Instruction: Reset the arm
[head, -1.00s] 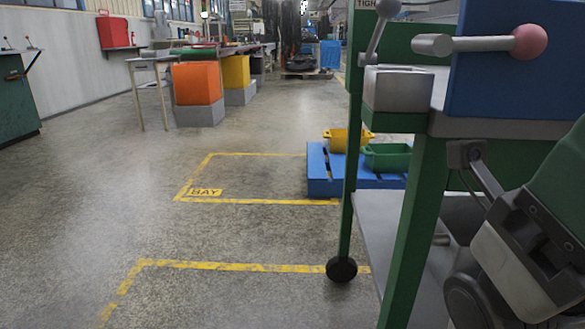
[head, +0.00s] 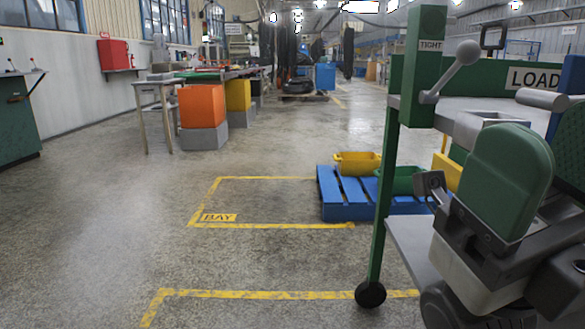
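My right arm (head: 505,180) shows at the lower right as a rounded green cover over pale and dark grey links. It is in front of the green cart frame. A small dark grey piece (head: 431,184) at its left side may be part of my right gripper. Its fingers cannot be made out, and I see nothing held. My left arm and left gripper are not in view.
The green cart (head: 380,200) stands at right with a TIGHT sign, a ball-ended lever (head: 452,70) and a LOAD sign (head: 535,78). A blue pallet (head: 345,208) holds yellow and green bins. The floor at left and centre is clear.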

